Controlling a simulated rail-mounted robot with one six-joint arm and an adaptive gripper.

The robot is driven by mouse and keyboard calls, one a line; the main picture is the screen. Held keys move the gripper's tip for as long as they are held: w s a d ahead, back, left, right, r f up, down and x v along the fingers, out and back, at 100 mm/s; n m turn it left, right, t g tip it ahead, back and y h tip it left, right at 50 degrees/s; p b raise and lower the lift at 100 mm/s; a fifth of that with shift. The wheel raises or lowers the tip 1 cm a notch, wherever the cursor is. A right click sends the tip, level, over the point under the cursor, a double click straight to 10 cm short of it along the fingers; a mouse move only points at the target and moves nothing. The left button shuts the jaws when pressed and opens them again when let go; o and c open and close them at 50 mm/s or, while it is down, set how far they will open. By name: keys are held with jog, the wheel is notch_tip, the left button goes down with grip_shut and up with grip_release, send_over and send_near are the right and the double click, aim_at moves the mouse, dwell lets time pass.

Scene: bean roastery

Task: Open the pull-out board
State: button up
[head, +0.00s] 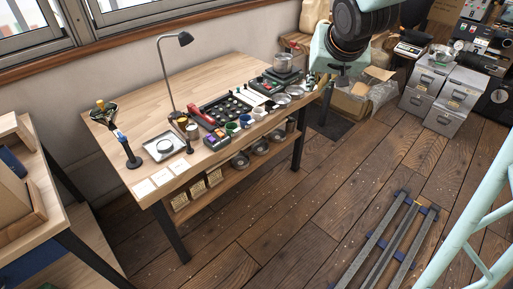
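A wooden work table (130,95) with black legs stands left of centre in the head view. I cannot make out a pull-out board as a separate part on it; its front edge looks closed. A lower shelf (222,187) runs beneath the top. My arm hangs in at the upper right, by the table's right end. The dark end of my gripper (337,69) shows small below the pale link, and its fingers cannot be made out. I see nothing held in it.
The tabletop holds a lamp (172,75), a metal tray (163,146), a black sample tray (232,106), cups and a scale. Pans and bags (198,189) stand on the shelf. Cardboard boxes (352,100) and grey drawer units (440,92) stand right. Floor before the table is clear.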

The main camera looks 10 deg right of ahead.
jog(key=w+f+t+y, duration=0.1)
jog(key=w+f, duration=0.8)
jog(key=w, duration=0.1)
jog(key=m+t+y+p, duration=0.2)
jog(key=m+t+y, duration=0.3)
jog(key=m+y, duration=0.35)
send_near(257, 147)
jog(key=shift+s+d, duration=1.1)
jog(key=shift+d, duration=0.1)
jog(key=shift+r+n, duration=0.2)
jog(key=shift+n, duration=0.05)
jog(key=shift+w+a, duration=0.1)
jog(key=shift+w, duration=0.05)
jog(key=shift+y, duration=0.35)
jog(key=shift+f+b+x, duration=0.15)
jog(key=shift+b+x, duration=0.6)
jog(key=shift+x, duration=2.6)
jog(key=shift+f+b+x, duration=0.1)
jog(key=shift+b+x, duration=0.65)
jog(key=shift+x, duration=2.6)
jog(key=shift+c, duration=0.7)
